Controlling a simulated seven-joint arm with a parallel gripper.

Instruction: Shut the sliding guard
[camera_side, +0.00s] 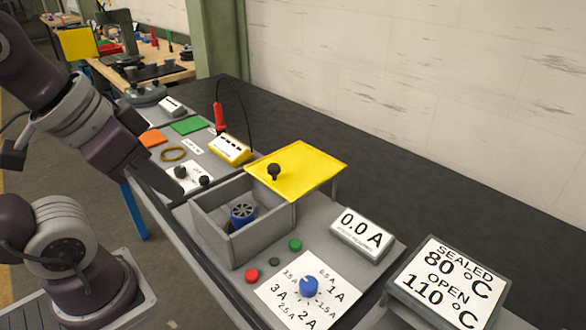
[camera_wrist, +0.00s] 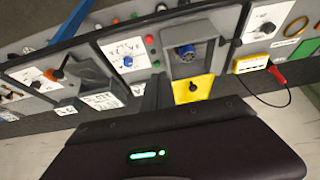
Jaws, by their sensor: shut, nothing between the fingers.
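The sliding guard is a flat yellow plate (camera_side: 312,165) with a black knob (camera_side: 273,171) on top. It sits back from the grey box (camera_side: 235,240), overlapping only its rear edge and reaching out past it over a support. The box's top is largely open, and a blue motor (camera_side: 243,213) shows inside. The wrist view also shows the guard (camera_wrist: 180,95) and the motor (camera_wrist: 187,52). My gripper (camera_side: 172,192) is shut and empty, left of the box and apart from the guard and knob. Its fingertips are hard to make out.
Right of the box stand a 0.0 A display (camera_side: 362,233), a blue dial (camera_side: 309,287) and red and green buttons. Left of it are black knobs (camera_side: 181,172), a yellow meter (camera_side: 231,149) and a red probe (camera_side: 219,117) on a cable. The dark bench behind is clear.

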